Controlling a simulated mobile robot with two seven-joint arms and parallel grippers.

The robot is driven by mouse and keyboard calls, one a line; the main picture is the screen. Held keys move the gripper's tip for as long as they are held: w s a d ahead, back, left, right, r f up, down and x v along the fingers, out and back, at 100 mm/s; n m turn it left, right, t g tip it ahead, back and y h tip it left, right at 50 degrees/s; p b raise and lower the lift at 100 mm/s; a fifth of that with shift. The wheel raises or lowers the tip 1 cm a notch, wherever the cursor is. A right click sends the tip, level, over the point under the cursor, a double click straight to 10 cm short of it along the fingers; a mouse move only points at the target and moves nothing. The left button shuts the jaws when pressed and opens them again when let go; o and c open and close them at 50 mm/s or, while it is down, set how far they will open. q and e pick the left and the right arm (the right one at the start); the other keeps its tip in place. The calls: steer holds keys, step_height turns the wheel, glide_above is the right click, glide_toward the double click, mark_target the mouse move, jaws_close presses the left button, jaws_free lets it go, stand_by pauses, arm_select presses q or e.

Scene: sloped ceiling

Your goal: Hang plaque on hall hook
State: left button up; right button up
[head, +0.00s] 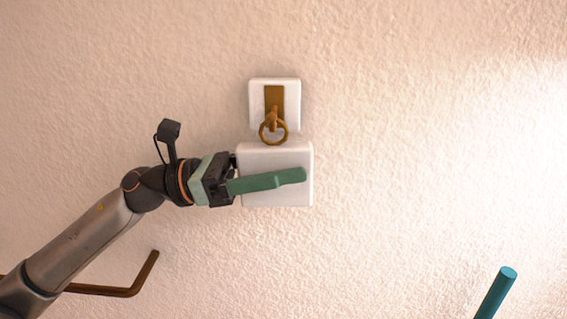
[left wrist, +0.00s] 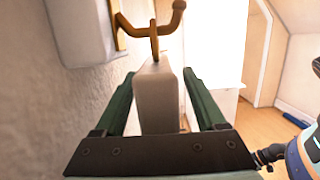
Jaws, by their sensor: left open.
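The plaque (head: 302,157) is a white square with a brass ring (head: 284,141) at its top. It hangs below the hall hook (head: 274,96), a brown hook on a white wall plate (head: 292,93). In the left wrist view the ring passes around the hook arm (left wrist: 160,29) and the plaque (left wrist: 157,95) shows edge-on. My left gripper (head: 296,176) is in front of the plaque. Its green fingers stand on either side of the plaque, open, with a gap visible in the left wrist view (left wrist: 160,110). The right gripper is not in view.
The textured wall surrounds the plaque and hook. A brown bent bar (head: 140,278) is at the lower left, and a teal rod (head: 496,292) is at the lower right. In the left wrist view a wooden floor (left wrist: 262,125) and a doorway lie beyond.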

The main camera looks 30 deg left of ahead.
arm_select(q)
steer(key=shift+f, duration=0.1)
steer(key=shift+s+a+f+b, duration=0.15)
steer(key=shift+s+a+b, duration=0.15)
steer(key=shift+a, duration=0.15)
steer(key=b+v, duration=0.3)
steer(key=v, duration=0.8)
steer(key=shift+a, duration=0.2)
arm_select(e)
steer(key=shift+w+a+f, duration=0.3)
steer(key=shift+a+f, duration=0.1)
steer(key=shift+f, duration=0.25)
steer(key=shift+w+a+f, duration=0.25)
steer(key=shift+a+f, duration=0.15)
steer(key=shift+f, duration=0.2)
arm_select(q)
steer(key=shift+s, duration=0.1)
